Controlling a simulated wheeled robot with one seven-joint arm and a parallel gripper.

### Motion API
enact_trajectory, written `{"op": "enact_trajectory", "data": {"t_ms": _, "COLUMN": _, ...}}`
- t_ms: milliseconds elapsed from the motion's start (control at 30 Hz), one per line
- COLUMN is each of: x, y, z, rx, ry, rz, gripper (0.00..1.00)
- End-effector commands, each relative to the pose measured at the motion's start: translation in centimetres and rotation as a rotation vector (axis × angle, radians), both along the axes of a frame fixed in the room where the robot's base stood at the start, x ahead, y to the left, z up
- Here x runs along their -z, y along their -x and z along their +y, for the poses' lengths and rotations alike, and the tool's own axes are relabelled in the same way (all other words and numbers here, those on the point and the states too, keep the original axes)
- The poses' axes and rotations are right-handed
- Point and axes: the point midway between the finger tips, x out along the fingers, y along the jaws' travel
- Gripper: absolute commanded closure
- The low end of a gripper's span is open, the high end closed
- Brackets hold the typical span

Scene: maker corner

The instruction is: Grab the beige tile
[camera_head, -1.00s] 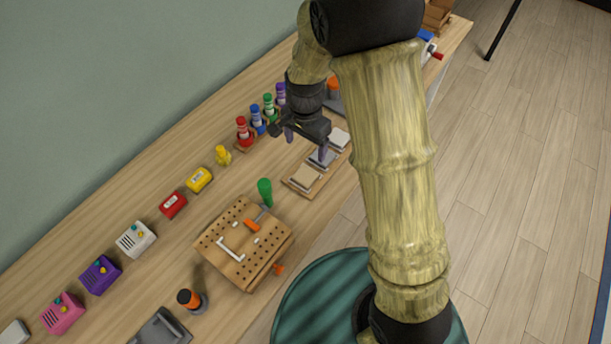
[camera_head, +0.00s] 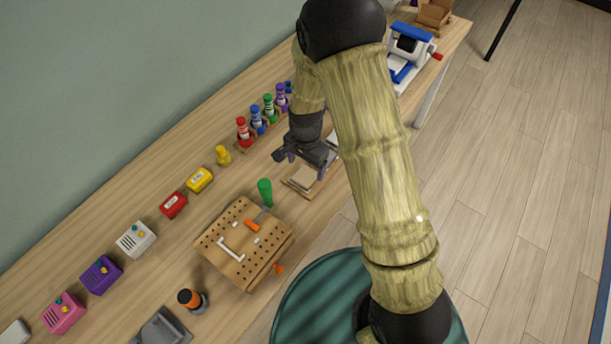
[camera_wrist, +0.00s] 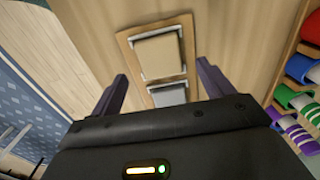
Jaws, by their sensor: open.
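The beige tile (camera_head: 303,177) lies at the near-left end of a wooden tray (camera_head: 287,182) on the bench. In the wrist view the beige tile (camera_wrist: 158,55) shows ahead of my gripper (camera_wrist: 160,88), roughly centred between the two fingers and beyond their tips. A grey tile (camera_wrist: 168,95) sits beside it on the same tray, partly hidden by my gripper's body. In the head view my gripper (camera_head: 300,168) is above the tray, open and empty, and hides part of it.
Coloured bottles (camera_head: 257,118) stand in a row behind. A blue and white machine (camera_head: 410,48) is at the far right. Bare bench lies between the tray and the yellow figure (camera_head: 223,155).

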Motion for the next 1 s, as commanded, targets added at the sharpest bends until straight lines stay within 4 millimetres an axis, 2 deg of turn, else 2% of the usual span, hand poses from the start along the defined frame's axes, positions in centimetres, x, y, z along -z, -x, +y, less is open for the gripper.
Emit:
{"op": "enact_trajectory", "data": {"t_ms": 200, "x": 3.0, "y": -0.1, "z": -0.2, "rx": -0.001, "ry": 0.001, "rz": 0.005, "gripper": 0.20}}
{"op": "enact_trajectory", "data": {"t_ms": 300, "x": 3.8, "y": -0.1, "z": -0.1, "rx": -0.001, "ry": 0.000, "rz": 0.001, "gripper": 0.20}}
{"op": "enact_trajectory", "data": {"t_ms": 833, "x": 3.9, "y": -0.1, "z": -0.1, "rx": 0.000, "ry": 0.000, "rz": 0.000, "gripper": 0.20}}
{"op": "enact_trajectory", "data": {"t_ms": 867, "x": 3.9, "y": -0.1, "z": -0.1, "rx": 0.000, "ry": 0.000, "rz": 0.000, "gripper": 0.22}}
{"op": "enact_trajectory", "data": {"t_ms": 1000, "x": 3.9, "y": -0.2, "z": -0.1, "rx": 0.000, "ry": 0.000, "rz": 0.000, "gripper": 0.49}}
